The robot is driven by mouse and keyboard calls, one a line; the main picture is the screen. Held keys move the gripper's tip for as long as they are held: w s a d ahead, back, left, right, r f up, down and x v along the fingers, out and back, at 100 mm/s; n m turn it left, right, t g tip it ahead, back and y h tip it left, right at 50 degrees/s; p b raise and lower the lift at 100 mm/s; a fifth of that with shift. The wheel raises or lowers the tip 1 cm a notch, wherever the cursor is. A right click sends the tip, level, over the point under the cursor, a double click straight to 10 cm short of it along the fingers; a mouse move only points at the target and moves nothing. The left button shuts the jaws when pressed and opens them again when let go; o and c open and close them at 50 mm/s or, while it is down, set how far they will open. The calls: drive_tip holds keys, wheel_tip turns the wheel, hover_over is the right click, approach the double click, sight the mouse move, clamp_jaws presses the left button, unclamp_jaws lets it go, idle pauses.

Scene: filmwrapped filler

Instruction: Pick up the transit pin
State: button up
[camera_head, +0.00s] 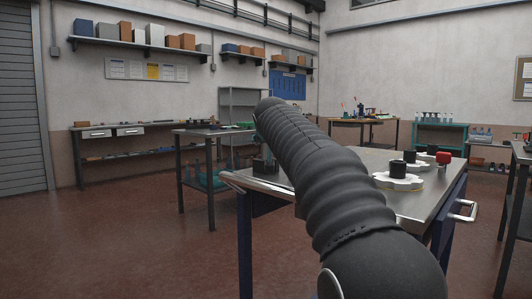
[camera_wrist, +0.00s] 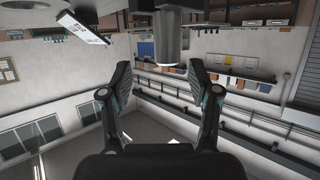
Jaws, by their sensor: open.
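In the wrist view my gripper (camera_wrist: 160,72) is open, with two dark fingers apart and nothing between them. A grey metal cylinder (camera_wrist: 171,50) hangs down from the top of that picture, just beyond the fingertips and apart from them. A white label or plate with dark print (camera_wrist: 82,27) shows at upper left. I cannot tell for sure which thing is the transit pin. In the head view my dark arm crosses the workbench (camera_head: 425,203), and my gripper is hidden.
White scalloped discs with black knobs (camera_head: 398,178) and a red knob (camera_head: 443,158) stand on the bench's right side. A dark block (camera_head: 265,165) sits at its left edge. Another table (camera_head: 200,132) stands behind to the left. The floor (camera_head: 110,230) at left is clear.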

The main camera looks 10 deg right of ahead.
sight(266, 156)
drive_tip(key=shift+a+p+x, duration=0.2)
drive_tip(key=shift+x, duration=1.1)
drive_tip(key=shift+a+p+x, duration=0.2)
drive_tip(key=shift+x, duration=1.15)
clamp_jaws()
